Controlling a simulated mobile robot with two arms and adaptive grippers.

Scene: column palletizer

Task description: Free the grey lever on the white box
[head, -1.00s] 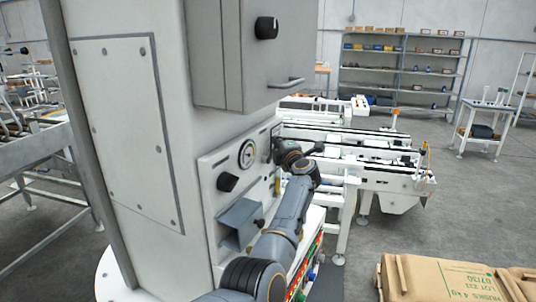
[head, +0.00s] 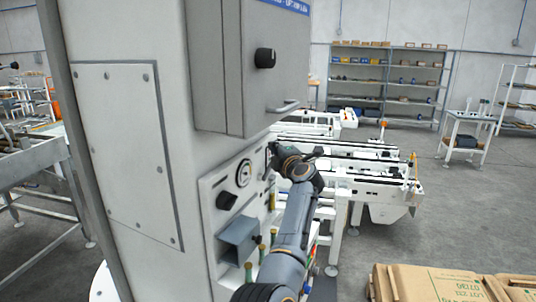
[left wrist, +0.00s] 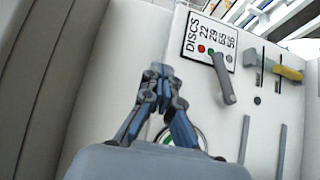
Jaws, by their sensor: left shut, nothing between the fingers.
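A white panel face (left wrist: 110,80) fills much of the left wrist view; I take it for the white box. A grey lever (left wrist: 224,80) hangs on it, tilted, its upper end by a label reading DISCS with numbers and small coloured dots. My left gripper (left wrist: 160,72) is shut and empty, left of the lever and apart from it. In the head view my left gripper (head: 274,153) is small and partly covered by my wrist, close to the panel (head: 212,192). The lever cannot be made out there. My right gripper is not in view.
A yellow-handled part (left wrist: 288,72) on a grey bracket sits right of the lever, above slotted grooves. A round gauge (head: 244,173), a black knob (head: 227,201) and a grey open chute (head: 238,236) stick to the panel. A grey cabinet (head: 222,70) overhangs it.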

